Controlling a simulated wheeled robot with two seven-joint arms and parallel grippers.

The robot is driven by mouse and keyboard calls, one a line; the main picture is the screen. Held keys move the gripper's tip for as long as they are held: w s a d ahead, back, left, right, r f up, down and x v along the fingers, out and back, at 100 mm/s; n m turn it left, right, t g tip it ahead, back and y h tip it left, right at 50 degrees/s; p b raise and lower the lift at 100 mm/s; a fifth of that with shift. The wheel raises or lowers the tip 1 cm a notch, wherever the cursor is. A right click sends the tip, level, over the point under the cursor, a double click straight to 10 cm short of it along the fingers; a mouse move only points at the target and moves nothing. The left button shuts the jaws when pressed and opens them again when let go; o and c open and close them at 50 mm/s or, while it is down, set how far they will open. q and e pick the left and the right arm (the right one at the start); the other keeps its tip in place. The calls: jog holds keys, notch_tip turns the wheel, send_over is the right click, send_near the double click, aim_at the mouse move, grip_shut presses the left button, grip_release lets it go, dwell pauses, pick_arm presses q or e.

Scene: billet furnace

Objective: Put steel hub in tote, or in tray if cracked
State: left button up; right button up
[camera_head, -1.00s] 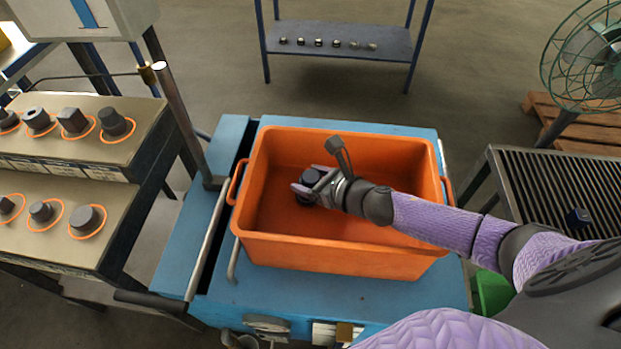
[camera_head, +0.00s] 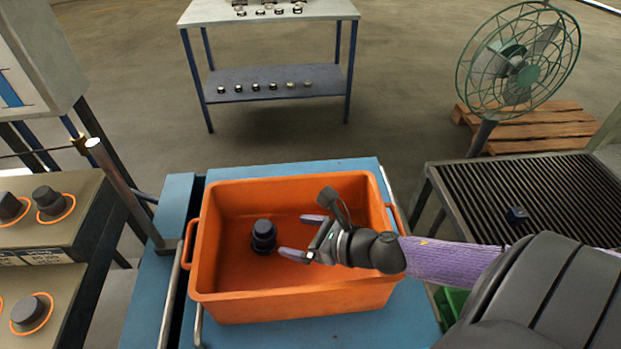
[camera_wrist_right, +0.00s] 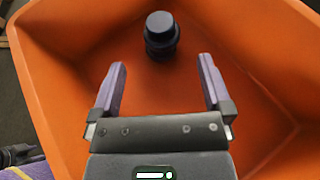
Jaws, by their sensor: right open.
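The dark steel hub (camera_head: 264,236) stands upright on the floor of the orange tote (camera_head: 345,303), left of its middle. It also shows in the right wrist view (camera_wrist_right: 160,36), just beyond the fingertips. My right gripper (camera_head: 299,236) is inside the tote, open and empty, to the right of the hub and apart from it. In the right wrist view its two purple fingers (camera_wrist_right: 162,68) are spread with nothing between them. I see no crack on the hub, but it is too small to tell. My left gripper is not in view.
The tote sits on a blue cart (camera_head: 143,300). A ribbed dark table (camera_head: 520,185) at right holds a small dark blue block (camera_head: 517,215). A panel with ringed dark parts (camera_head: 45,240) stands at left. A fan (camera_head: 518,68) and a shelf table (camera_head: 270,82) stand behind.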

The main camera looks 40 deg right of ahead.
jog(key=shift+v, duration=1.25)
